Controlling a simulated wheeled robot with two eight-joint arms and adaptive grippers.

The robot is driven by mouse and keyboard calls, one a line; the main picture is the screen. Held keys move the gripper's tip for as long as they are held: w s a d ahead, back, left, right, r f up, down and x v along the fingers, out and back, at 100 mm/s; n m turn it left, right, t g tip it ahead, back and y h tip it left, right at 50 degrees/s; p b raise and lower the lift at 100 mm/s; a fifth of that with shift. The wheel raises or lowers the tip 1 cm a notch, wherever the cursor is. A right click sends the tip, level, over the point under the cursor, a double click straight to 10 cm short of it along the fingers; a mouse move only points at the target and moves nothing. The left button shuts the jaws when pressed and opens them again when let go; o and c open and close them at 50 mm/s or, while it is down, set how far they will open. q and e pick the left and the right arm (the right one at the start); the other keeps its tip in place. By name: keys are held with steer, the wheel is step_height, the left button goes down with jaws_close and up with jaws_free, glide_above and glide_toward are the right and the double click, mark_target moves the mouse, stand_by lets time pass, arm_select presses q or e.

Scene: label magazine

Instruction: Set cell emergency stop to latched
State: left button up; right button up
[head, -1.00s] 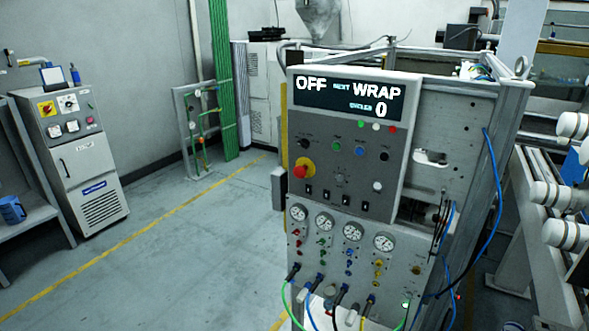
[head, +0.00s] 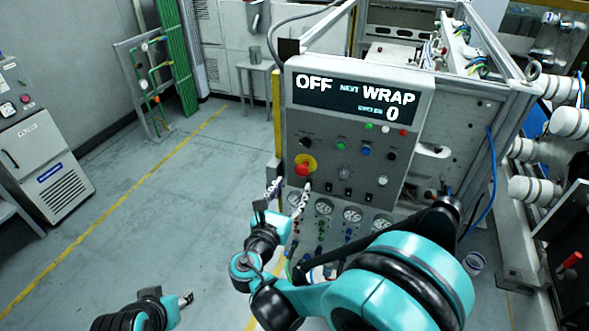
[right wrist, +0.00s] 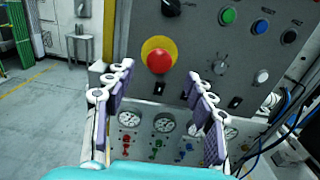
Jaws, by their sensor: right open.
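The emergency stop is a red mushroom button (head: 303,168) on a yellow round plate, on the left side of the grey control panel (head: 325,145). It also shows in the right wrist view (right wrist: 159,60), above and between my fingers. Whether it is pressed in or out, I cannot tell. My right gripper (head: 290,189) is open and empty, just below the button in the head view. In the right wrist view its two fingers (right wrist: 160,82) stand wide apart, with no visible contact with the button. Part of my left gripper (head: 184,299) shows at the bottom left; its jaws are unclear.
The display (head: 356,98) reads OFF, NEXT WRAP and 0. A black knob (right wrist: 171,7), coloured buttons and small switches surround the stop. Gauges (head: 323,206) and hoses sit below. A grey cabinet (head: 40,160) stands at the left; the floor between is clear.

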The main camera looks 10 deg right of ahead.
mark_target(300, 172)
steer(key=x, duration=0.6)
jaws_close()
steer(key=shift+b+x, duration=0.5)
steer(key=shift+x, duration=0.4)
steer(key=shift+s, duration=0.1)
jaws_free()
